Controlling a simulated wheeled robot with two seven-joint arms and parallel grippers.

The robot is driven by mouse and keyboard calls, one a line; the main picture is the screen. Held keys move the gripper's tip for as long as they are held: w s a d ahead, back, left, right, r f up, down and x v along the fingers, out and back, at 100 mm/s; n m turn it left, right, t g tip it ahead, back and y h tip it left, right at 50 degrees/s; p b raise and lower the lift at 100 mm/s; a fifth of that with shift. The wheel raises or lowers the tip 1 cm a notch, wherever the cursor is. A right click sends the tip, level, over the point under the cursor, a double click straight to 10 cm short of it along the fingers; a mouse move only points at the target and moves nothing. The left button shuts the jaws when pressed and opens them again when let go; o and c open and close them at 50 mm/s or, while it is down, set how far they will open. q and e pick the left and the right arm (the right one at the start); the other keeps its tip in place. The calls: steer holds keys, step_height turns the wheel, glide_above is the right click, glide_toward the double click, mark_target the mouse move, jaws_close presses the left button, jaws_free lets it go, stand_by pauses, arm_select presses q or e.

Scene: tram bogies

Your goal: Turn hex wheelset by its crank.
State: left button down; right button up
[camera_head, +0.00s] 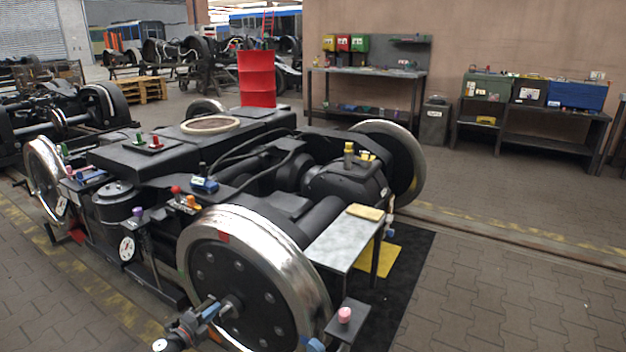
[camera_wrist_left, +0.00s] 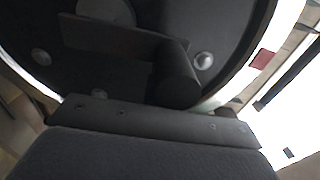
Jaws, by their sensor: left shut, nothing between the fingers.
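The wheelset's near wheel (camera_head: 255,275) has a shiny steel rim, a dark disc with a ring of bolts, and a red mark on the upper rim. The dark disc also fills the top of the left wrist view (camera_wrist_left: 215,25). There the crank, a dark bar (camera_wrist_left: 110,38) with a round handle (camera_wrist_left: 177,78), stands out in front of the disc. My left gripper (camera_head: 200,316) is shut and empty, in front of the wheel hub near the crank. In the wrist view the handle is just beyond my gripper's dark edge; contact cannot be told. My right gripper is not in view.
The black bogie frame (camera_head: 150,158) carries small coloured parts. A grey side table (camera_head: 340,242) and a post with a pink knob (camera_head: 344,315) stand right of the wheel. A red drum (camera_head: 257,78) and workbenches (camera_head: 368,73) are behind. The paved floor at right is free.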

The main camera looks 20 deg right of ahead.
mark_target(204, 305)
arm_select(q)
steer(key=shift+w+a, duration=0.1)
steer(key=shift+w, duration=0.05)
steer(key=shift+w+a+r, duration=0.2)
steer(key=shift+w+a, duration=0.25)
steer(key=shift+w, duration=0.2)
steer(key=shift+w+a, duration=0.15)
steer(key=shift+w, duration=0.05)
stand_by(0.4)
steer(key=shift+w+a+b, duration=0.4)
steer(key=shift+w+b, duration=0.1)
steer(key=shift+w, duration=0.05)
steer(key=shift+w+a, duration=0.15)
stand_by(0.3)
